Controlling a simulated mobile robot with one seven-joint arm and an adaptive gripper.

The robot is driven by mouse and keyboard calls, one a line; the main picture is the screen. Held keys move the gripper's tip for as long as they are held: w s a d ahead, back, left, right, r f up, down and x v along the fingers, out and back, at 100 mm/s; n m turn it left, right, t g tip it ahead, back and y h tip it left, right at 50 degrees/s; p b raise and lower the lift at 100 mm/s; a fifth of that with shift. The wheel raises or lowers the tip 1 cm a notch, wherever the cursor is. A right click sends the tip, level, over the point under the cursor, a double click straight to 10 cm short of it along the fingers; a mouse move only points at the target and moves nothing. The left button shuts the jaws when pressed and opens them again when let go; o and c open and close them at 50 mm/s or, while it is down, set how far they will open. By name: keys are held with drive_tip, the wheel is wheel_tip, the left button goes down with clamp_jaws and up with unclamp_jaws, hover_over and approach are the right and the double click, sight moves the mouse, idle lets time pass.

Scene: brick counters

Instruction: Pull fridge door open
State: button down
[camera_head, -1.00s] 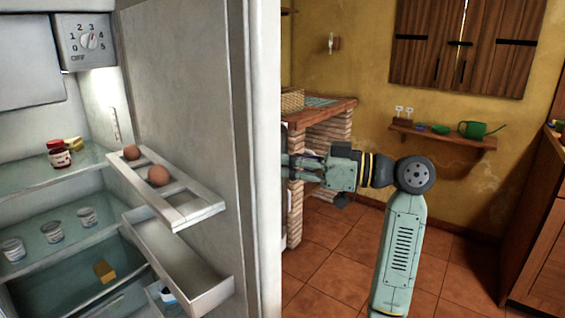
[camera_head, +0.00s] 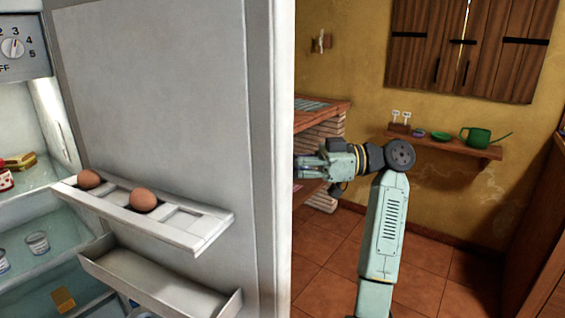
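The fridge door (camera_head: 170,80) stands open and fills the left middle of the view, its inner side facing me. Its shelves hold two eggs (camera_head: 143,199) in a white egg rack (camera_head: 190,232), with an empty-looking bin (camera_head: 160,280) below. The lit fridge interior (camera_head: 40,215) shows at the far left. My gripper (camera_head: 303,167) is at the right edge of the door, on its outer side. The fingertips are partly hidden by the door edge, and the handle is out of sight, so I cannot tell whether the fingers hold it.
A brick counter (camera_head: 322,125) stands behind my gripper. A wall shelf (camera_head: 445,144) carries a green watering can (camera_head: 478,137) and small items. A wooden cabinet (camera_head: 540,235) is at the right. Tiled floor (camera_head: 335,245) is free around my arm.

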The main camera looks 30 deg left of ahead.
drive_tip(key=shift+w+a, duration=0.1)
drive_tip(key=shift+w, duration=0.1)
idle(0.3)
drive_tip(key=c, duration=1.6)
unclamp_jaws()
drive_tip(key=shift+o, duration=0.2)
drive_tip(key=v, duration=1.2)
